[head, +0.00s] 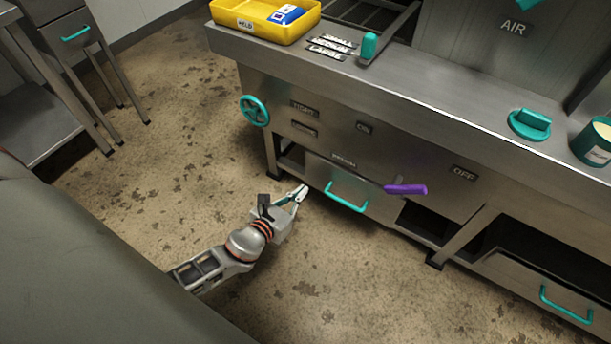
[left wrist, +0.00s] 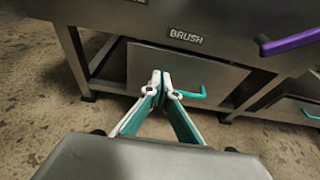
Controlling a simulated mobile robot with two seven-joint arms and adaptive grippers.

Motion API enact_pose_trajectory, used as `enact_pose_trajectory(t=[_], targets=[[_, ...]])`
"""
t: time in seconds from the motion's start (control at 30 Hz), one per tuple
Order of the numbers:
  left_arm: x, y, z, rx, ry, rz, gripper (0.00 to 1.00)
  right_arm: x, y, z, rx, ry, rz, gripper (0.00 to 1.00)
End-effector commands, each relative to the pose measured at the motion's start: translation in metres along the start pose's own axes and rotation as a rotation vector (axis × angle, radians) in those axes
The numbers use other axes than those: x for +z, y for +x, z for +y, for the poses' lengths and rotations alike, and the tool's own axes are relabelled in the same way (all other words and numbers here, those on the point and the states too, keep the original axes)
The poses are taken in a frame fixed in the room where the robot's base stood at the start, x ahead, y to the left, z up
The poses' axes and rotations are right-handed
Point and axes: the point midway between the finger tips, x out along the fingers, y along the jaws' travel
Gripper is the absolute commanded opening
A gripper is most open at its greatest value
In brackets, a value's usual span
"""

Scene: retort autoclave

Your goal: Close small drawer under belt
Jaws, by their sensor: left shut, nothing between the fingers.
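The small drawer (head: 325,176) sits low under the steel bench, with a grey front and a teal bar handle (head: 346,197). In the left wrist view the drawer front (left wrist: 185,65) is below a BRUSH label (left wrist: 186,37), and its handle (left wrist: 190,93) is partly behind my fingers. I cannot tell exactly how far the drawer stands out. My left gripper (head: 303,191) is shut and empty, just left of the handle and in front of the drawer's left part. Its fingertips also show in the left wrist view (left wrist: 160,77); contact with the drawer is unclear. My right gripper is out of view.
A teal handwheel (head: 255,110) is on the panel's left. Another teal-handled drawer (head: 565,304) is at lower right. A bench leg (head: 270,155) stands left of the gripper. The floor in front is clear.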

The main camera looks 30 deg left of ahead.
Motion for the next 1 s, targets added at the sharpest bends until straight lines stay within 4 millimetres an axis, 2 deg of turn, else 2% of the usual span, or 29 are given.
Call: enact_pose_trajectory(t=[0.17, 0.33, 0.43, 0.57, 0.67, 0.8, 1.0], targets=[[-0.027, -0.002, -0.013, -0.053, -0.116, 0.059, 0.00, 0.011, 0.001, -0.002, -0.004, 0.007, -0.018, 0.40], [-0.066, -0.002, -0.048, -0.176, -0.415, 0.144, 0.00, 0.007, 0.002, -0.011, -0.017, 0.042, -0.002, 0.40], [-0.073, -0.003, -0.065, -0.245, -0.620, 0.152, 0.00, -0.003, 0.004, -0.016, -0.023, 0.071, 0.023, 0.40], [-0.069, -0.002, -0.073, -0.304, -0.887, 0.112, 0.00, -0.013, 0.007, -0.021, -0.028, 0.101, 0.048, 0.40], [-0.061, 0.000, -0.065, -0.321, -1.093, 0.045, 0.00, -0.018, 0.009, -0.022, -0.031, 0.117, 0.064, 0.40], [-0.052, 0.003, -0.038, -0.302, -1.332, -0.078, 0.00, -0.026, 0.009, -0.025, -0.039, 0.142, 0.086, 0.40], [-0.048, 0.005, -0.002, -0.251, -1.521, -0.212, 0.00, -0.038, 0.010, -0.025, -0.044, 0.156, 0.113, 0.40]])
